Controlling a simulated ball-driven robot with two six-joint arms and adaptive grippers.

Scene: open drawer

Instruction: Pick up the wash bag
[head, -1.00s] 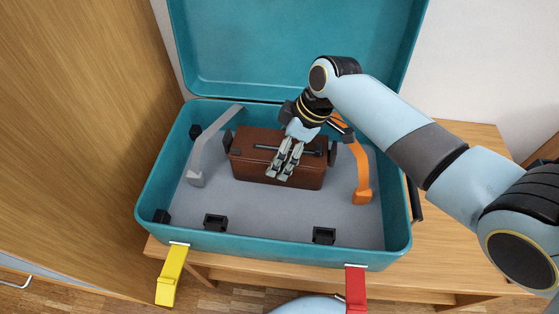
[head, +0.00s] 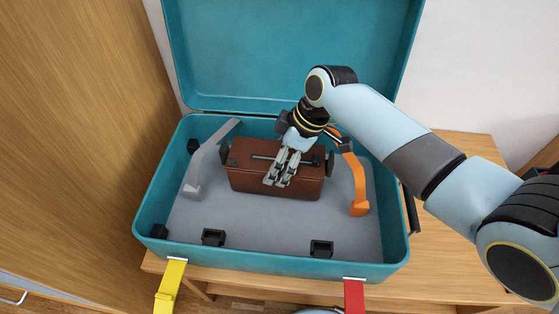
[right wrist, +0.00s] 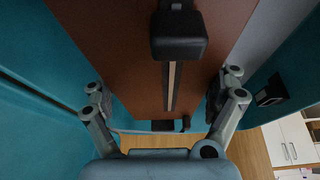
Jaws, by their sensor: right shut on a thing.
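The wash bag (head: 308,187) is a brown box-shaped bag with a dark bar along its top and dark pieces at both ends. It sits upright on the grey floor of the open teal suitcase (head: 270,265), towards the back. My right gripper (head: 278,182) reaches down over the bag's middle and is shut on it. In the right wrist view the gripper's fingers (right wrist: 165,95) lie at either side of the brown bag (right wrist: 125,35), with its dark bar running between them. The fingertips' exact contact is hidden. My left gripper is not in view.
A grey curved bar (head: 197,178) stands left of the bag and an orange one (head: 358,190) right of it. Small black holders (head: 214,238) line the suitcase front. Its raised lid (head: 290,50) is behind. Yellow (head: 170,287) and red (head: 355,296) latches hang in front.

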